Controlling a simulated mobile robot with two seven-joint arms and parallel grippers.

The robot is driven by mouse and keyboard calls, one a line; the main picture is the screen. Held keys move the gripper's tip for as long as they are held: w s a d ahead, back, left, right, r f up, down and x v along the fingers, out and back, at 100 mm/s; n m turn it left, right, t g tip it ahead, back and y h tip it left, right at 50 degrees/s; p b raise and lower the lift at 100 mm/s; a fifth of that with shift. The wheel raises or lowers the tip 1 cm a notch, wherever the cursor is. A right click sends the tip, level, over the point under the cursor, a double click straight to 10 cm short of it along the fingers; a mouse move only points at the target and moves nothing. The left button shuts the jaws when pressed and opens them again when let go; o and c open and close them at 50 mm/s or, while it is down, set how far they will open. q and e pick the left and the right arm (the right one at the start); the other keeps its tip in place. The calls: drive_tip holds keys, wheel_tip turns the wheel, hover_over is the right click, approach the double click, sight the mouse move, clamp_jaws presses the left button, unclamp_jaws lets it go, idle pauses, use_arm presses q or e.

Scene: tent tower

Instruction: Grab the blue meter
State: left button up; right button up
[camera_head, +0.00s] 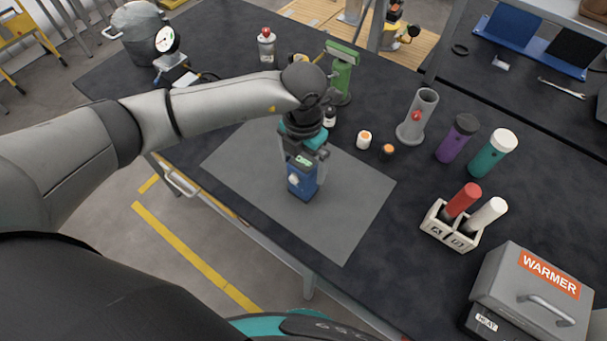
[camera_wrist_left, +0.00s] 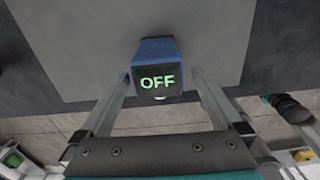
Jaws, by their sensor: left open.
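The blue meter (camera_head: 301,184) stands on the grey mat (camera_head: 347,214) on the dark table. Its small screen shows lit in the head view, and in the left wrist view the meter (camera_wrist_left: 155,52) reads "OFF" in green. My left gripper (camera_head: 304,160) is directly above the meter, pointing down. In the left wrist view its two fingers (camera_wrist_left: 157,84) are spread, one on each side of the meter's top. I cannot tell whether the fingers touch it. My right gripper is not in view.
A green device (camera_head: 342,75), small bottles and a grey cylinder (camera_head: 417,115) stand behind the mat. Purple (camera_head: 458,138) and teal (camera_head: 492,153) bottles, a two-slot rack (camera_head: 450,228) and the warmer (camera_head: 532,295) are at right. The mat around the meter is clear.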

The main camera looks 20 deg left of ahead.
use_arm(q)
drive_tip(key=shift+w+f, duration=0.2)
drive_tip(key=shift+f, duration=2.45)
clamp_jaws()
